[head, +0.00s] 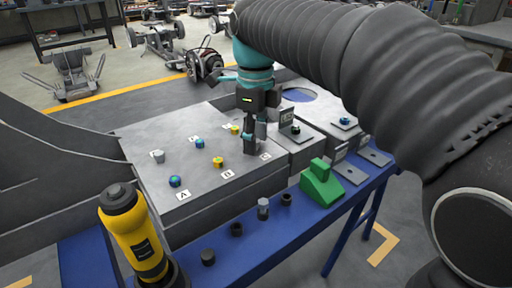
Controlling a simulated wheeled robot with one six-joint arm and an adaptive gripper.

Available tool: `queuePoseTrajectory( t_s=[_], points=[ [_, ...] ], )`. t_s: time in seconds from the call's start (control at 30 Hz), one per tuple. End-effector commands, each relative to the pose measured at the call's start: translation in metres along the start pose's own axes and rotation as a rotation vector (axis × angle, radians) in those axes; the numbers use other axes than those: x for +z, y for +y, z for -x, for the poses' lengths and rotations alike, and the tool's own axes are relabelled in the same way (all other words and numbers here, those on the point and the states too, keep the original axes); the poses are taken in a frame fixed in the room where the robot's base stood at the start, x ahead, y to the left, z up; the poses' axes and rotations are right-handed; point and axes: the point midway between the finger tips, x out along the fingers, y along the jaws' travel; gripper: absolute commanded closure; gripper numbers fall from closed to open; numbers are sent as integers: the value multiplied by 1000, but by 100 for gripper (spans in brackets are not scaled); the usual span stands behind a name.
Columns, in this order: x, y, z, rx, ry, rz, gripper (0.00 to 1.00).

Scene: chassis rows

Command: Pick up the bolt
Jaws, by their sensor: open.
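My gripper (256,141) points down over the right part of the grey metal tabletop (195,190). It is open, and I see nothing between its fingers. A grey, bolt-like piece (263,208) stands upright on the blue bench in front, well below and nearer than my gripper. A small pale grey piece (158,156) on the left of the metal top could also be the bolt; it is too small to tell. Colored pieces stand on the metal top: a blue one (175,181), another blue one (200,143), a yellow one (219,162) and a yellow one beside my gripper (234,129).
The blue bench (245,253) carries a yellow-black tool (137,235), a green block (321,184) and dark cylinders (236,229). Lettered labels lie on the metal top. Brackets with small parts (295,130) stand to the right. My arm covers the upper right.

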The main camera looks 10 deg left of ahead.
Motion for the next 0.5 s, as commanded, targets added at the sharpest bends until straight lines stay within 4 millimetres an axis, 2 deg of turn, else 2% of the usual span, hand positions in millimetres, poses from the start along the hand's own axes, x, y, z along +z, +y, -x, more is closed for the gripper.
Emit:
queuePoseTrajectory(
  t_s=[0.03,0.23,0.5],
  points=[
    [0,0,0,0,0,0,51],
    [0,0,0,0,0,0,100],
    [0,0,0,0,0,0,100]
  ],
)
